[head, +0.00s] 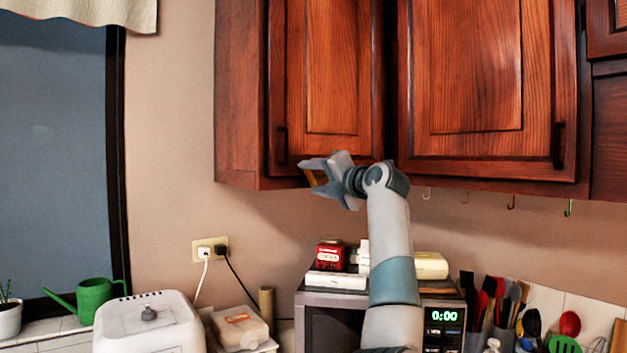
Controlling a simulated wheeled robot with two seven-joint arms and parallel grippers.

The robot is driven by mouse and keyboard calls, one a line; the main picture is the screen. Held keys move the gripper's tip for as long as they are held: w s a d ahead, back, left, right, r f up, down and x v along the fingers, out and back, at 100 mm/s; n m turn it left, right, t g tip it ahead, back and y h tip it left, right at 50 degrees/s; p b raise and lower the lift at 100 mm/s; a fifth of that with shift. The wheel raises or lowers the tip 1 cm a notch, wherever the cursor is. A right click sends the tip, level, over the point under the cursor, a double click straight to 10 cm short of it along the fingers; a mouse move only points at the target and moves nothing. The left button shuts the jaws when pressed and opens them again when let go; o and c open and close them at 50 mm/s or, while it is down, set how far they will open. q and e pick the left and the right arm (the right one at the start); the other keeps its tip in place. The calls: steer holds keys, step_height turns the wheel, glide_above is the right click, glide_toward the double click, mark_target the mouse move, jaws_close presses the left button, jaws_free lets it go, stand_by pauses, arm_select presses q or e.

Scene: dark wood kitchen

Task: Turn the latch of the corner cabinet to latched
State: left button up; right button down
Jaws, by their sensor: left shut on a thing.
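The corner cabinet (240,90) is dark reddish wood and hangs on the wall, its left door (335,75) closed. My left gripper (312,176) is at the lower edge of this door, its fingers pointing left. It is shut on a small yellow-orange piece, the latch (314,178), of which only a sliver shows between the fingers. The fingers hide the rest, so I cannot tell which way the latch is turned. My right gripper is not in view.
A dark handle (281,145) is left of the gripper on the same door. A second closed door (465,80) is to the right, with hooks (511,202) below. A microwave (330,325) with boxes on top stands under the cabinet. The wall left of the cabinet is clear.

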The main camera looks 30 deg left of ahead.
arm_select(q)
steer(key=m, duration=0.4)
steer(key=w+m, duration=0.1)
steer(key=m, duration=0.1)
steer(key=shift+d+r+p, duration=0.2)
steer(key=shift+r+p, duration=0.1)
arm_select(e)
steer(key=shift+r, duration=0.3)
arm_select(q)
steer(key=shift+m, duration=0.3)
steer(key=o, duration=1.1)
steer(key=shift+c, duration=0.2)
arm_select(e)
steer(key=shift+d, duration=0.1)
arm_select(q)
steer(key=shift+d, duration=0.1)
steer(key=shift+s+d+f+b, duration=0.1)
steer(key=shift+s+d+b, duration=0.1)
steer(key=shift+d+b, duration=0.25)
steer(key=b+v, duration=0.6)
steer(key=v, duration=1)
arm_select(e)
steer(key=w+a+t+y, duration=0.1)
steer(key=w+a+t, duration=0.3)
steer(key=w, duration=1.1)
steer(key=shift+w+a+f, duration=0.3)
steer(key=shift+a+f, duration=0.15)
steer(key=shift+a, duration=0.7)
